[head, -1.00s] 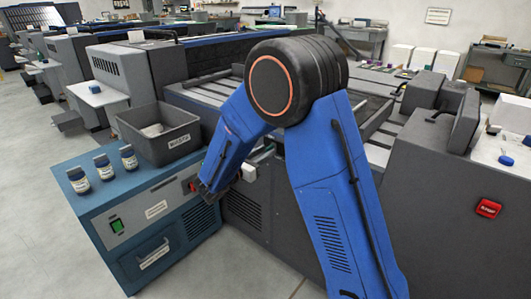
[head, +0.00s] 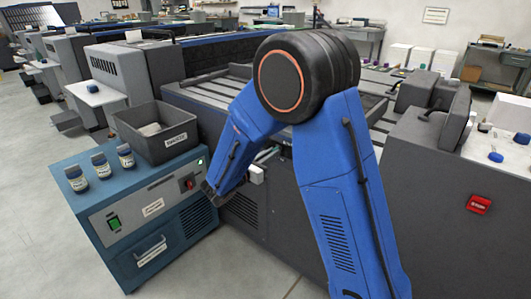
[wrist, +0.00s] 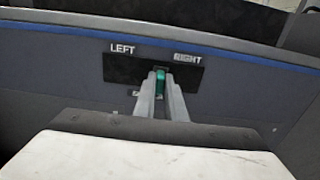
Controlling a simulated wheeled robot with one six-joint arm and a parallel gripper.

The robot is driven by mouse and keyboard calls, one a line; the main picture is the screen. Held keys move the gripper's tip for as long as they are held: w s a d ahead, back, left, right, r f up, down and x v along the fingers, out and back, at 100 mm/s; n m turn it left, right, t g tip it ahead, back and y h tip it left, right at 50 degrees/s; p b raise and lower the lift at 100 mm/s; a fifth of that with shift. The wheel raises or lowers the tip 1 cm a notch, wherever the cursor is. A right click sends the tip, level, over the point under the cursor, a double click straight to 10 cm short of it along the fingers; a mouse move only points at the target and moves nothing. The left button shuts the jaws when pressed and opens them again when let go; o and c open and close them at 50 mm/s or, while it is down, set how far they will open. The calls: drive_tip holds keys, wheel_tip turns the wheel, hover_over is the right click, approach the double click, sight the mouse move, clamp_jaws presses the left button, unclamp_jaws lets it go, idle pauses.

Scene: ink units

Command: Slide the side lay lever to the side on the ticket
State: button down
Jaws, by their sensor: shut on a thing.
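The side lay lever (wrist: 160,78) is a small green tab on a black plate (wrist: 118,72) in the wrist view. The plate reads LEFT on its left and RIGHT on its right. The lever stands near the plate's middle, a little to the right. My gripper (wrist: 160,88) is shut on the lever, one grey finger on each side. A small pale label under the plate's slot is mostly hidden by the fingers. In the head view my gripper (head: 212,195) is low beside the press, and the lever cannot be seen there. I can make out no ticket.
A blue cabinet (head: 150,225) stands left of my gripper, close by, with a red switch (head: 187,183), several jars and a grey bin (head: 157,148) on top. The grey press (head: 245,195) is behind and right of my gripper. Open floor (head: 30,200) lies at the left.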

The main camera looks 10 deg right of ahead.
drive_tip(key=shift+s+d, duration=0.8)
drive_tip(key=shift+s, duration=0.3)
drive_tip(key=c, duration=1.8)
unclamp_jaws()
drive_tip(key=v, duration=1.7)
drive_tip(key=shift+s+a, duration=0.15)
